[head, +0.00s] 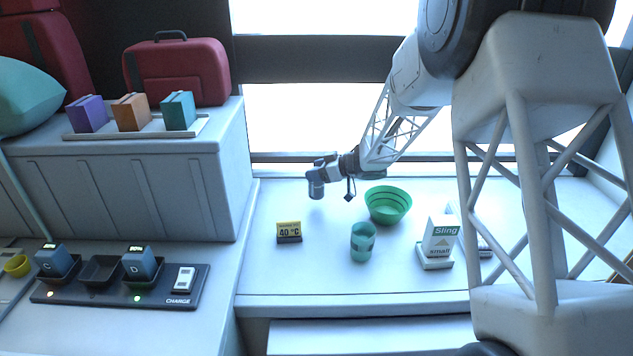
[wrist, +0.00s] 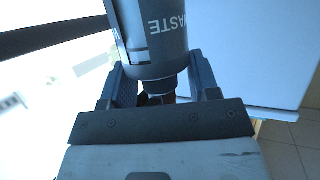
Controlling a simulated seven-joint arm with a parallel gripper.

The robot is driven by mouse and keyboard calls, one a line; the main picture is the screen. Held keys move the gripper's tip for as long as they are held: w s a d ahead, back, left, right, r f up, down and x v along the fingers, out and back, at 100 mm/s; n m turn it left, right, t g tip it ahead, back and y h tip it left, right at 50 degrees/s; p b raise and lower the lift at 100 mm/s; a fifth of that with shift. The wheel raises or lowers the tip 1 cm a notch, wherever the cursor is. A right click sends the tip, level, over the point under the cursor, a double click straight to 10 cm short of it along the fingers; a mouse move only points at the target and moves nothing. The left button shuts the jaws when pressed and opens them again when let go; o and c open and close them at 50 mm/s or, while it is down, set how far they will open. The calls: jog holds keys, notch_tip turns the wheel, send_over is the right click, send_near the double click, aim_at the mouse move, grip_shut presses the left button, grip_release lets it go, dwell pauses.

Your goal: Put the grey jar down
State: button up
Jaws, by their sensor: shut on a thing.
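The grey jar (head: 316,189) hangs in my gripper (head: 322,165) above the white counter's back left part in the head view. In the wrist view the jar (wrist: 152,40) has white lettering ending in "ASTE". There my gripper (wrist: 160,85) has a finger on each side of the jar's narrower end and is shut on it. Whether the jar's lower end touches the counter cannot be told from the head view.
On the white counter (head: 290,270) stand a "40 °C" sign (head: 289,232), a green bowl (head: 388,205), a teal cup (head: 362,242) and a "Sling small" box (head: 440,238). A grey cabinet (head: 215,190) rises at left.

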jog(key=shift+f, duration=1.85)
jog(key=shift+f, duration=0.15)
jog(key=o, duration=1.2)
jog(key=shift+s+d+r, duration=0.2)
jog(key=shift+d+r, duration=0.15)
jog(key=shift+d, duration=0.1)
notch_tip(320, 180, up, 8)
jog(key=d, duration=0.1)
jog(key=shift+s+d+f, duration=0.15)
jog(key=shift+s+d, duration=0.2)
